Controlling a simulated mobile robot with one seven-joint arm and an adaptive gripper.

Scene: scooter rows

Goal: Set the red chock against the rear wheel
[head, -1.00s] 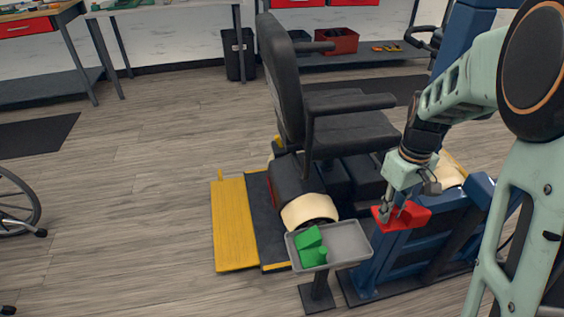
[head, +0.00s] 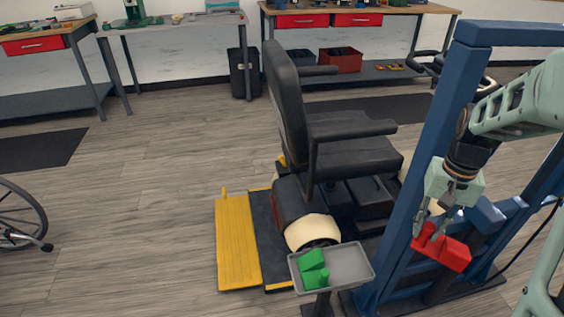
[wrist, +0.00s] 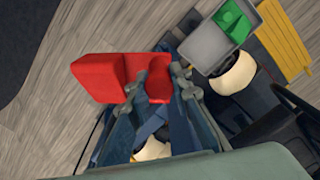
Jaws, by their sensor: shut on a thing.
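The red chock (head: 451,254) is gripped by my gripper (head: 428,232), in front of the blue frame at right. In the wrist view the red chock (wrist: 100,80) shows its stepped block shape, with the fingers (wrist: 157,82) closed on its narrower part. It is held in the air. The scooter has a black seat (head: 350,150) with its backrest to the left. The wheel also shows in the wrist view (wrist: 235,75). Its lower part is hidden by the tray.
A grey tray (head: 352,262) holding a green block (head: 313,268) stands on a post in front of the wheel. A blue frame (head: 425,170) rises between gripper and scooter. A yellow ramp (head: 237,243) lies left of the wheel. Open floor lies farther left.

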